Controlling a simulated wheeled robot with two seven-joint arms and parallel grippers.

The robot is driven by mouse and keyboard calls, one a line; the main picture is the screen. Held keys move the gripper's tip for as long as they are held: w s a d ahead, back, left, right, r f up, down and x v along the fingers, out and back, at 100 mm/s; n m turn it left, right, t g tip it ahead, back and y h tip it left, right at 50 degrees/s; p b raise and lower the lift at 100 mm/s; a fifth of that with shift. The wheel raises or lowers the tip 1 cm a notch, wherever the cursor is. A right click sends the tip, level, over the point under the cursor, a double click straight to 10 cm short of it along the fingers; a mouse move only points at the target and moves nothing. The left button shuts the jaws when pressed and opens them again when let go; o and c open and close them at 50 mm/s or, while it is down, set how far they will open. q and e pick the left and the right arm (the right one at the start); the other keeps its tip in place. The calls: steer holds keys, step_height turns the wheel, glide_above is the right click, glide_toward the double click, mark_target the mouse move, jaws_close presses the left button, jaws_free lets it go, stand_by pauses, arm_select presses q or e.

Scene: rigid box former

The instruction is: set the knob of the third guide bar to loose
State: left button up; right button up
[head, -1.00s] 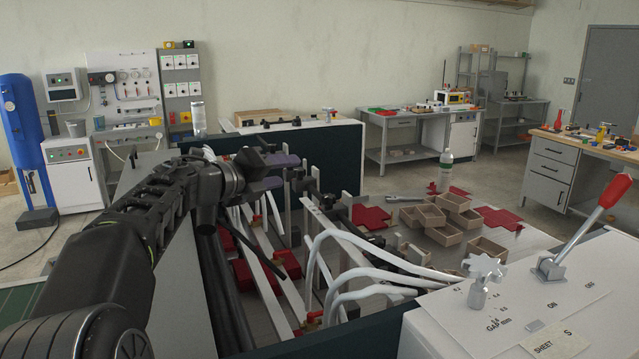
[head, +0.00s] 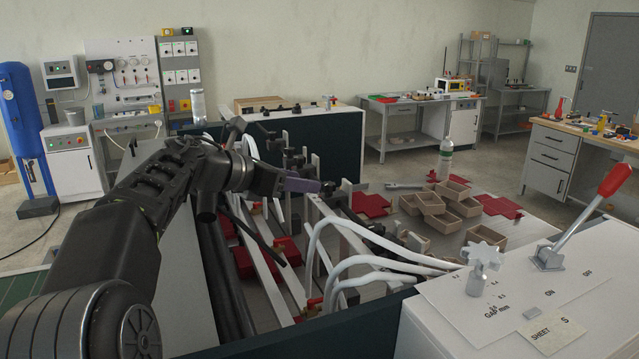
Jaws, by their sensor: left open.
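My left gripper (head: 306,185) reaches in from the left over the box former and is open. Its purple-grey fingers are close to the row of dark knobs and clamps, with no clear contact visible. Several pale guide bars (head: 269,247) run lengthwise inside the former below my arm. Dark knobs (head: 376,228) sit along the bars and posts. I cannot tell which knob belongs to the third guide bar or how it is set; my wrist and fingers hide part of the row. My right gripper is not in view.
White hoses (head: 345,262) arch over the former's right part. A white control panel (head: 500,310) with a star knob (head: 483,256) and red-handled lever (head: 614,181) stands at right front.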

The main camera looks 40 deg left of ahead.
mark_target(325, 185)
arm_select(q)
steer(key=p+x, duration=0.1)
steer(key=x, duration=0.4)
steer(key=shift+w+r+p, duration=0.1)
steer(key=shift+w+p, duration=0.05)
steer(key=shift+p, duration=0.15)
steer(key=shift+w+d+f, duration=0.15)
steer(key=shift+w+f, duration=0.2)
steer(key=shift+w, duration=0.2)
jaws_close()
